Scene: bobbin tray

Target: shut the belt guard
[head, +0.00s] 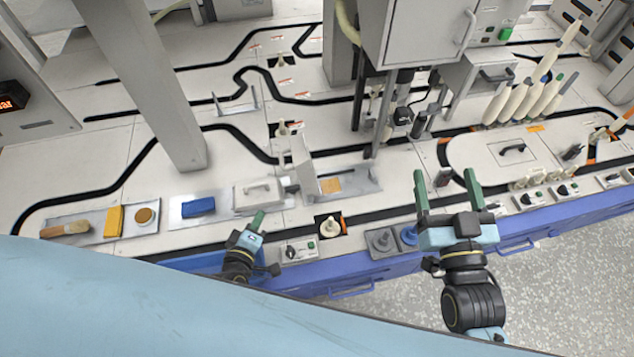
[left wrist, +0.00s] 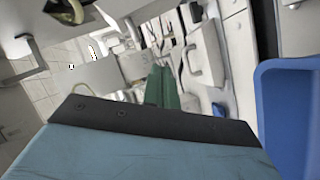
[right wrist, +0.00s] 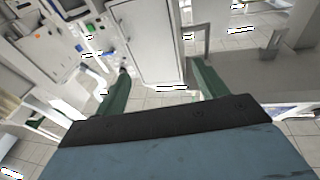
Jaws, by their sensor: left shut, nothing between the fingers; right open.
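What looks like the belt guard is a thin light-grey flap (head: 303,163) standing raised at the left end of a low grey tray (head: 352,186) with an orange patch inside. My left gripper (head: 258,217) is shut and empty, in front of and left of the flap, apart from it. Its closed green fingers (left wrist: 162,86) show in the left wrist view. A pale panel beside them may be the flap, but I cannot tell. My right gripper (head: 447,181) is open and empty over the table's front edge at the right; its spread fingers show in the right wrist view (right wrist: 160,88).
A grey box with a handle (head: 257,196) stands left of the flap. A blue block (head: 198,206) and a yellow block (head: 113,221) lie further left. A white knob (head: 330,227) and a small switch box (head: 299,250) are at the front edge. A grey post (head: 150,90) rises behind.

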